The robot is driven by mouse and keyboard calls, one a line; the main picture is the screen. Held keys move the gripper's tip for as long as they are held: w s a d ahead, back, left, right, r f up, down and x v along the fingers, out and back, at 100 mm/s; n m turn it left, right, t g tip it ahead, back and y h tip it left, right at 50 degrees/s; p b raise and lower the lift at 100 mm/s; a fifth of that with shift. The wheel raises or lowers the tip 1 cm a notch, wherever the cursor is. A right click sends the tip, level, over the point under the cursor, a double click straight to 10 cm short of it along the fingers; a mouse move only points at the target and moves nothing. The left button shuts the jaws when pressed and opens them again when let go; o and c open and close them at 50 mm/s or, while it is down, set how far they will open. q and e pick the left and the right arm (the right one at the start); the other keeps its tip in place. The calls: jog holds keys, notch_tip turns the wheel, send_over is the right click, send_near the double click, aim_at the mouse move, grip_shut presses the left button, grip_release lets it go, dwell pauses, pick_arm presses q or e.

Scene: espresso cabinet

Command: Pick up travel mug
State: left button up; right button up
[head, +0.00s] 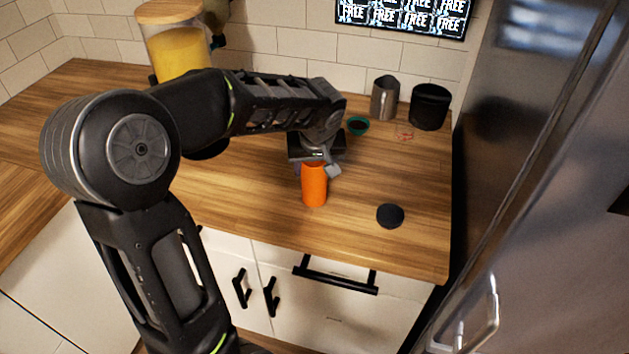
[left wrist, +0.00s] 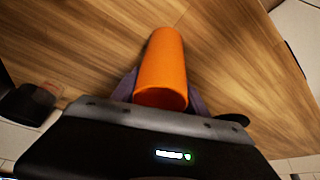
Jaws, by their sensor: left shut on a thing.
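The travel mug is an orange cylinder (head: 314,186) near the front edge of the wooden counter, below my left gripper. My left gripper (head: 315,165) comes down over its upper part and is shut on it. The left wrist view shows the orange mug (left wrist: 163,68) held between the fingers, which are partly hidden behind it. I cannot tell whether its base touches the counter. My right gripper is in neither view.
A dark round lid (head: 390,215) lies right of the mug. A metal pitcher (head: 385,98), a black canister (head: 429,107) and a small teal bowl (head: 358,126) stand behind. A yellow-filled jar (head: 180,52) stands back left. A steel fridge (head: 540,160) borders the right.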

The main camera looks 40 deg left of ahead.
pick_arm(q)
grip_shut()
dwell(0.4)
notch_tip(320, 180, up, 10)
jog(key=b, duration=0.1)
dwell(0.4)
dwell(0.4)
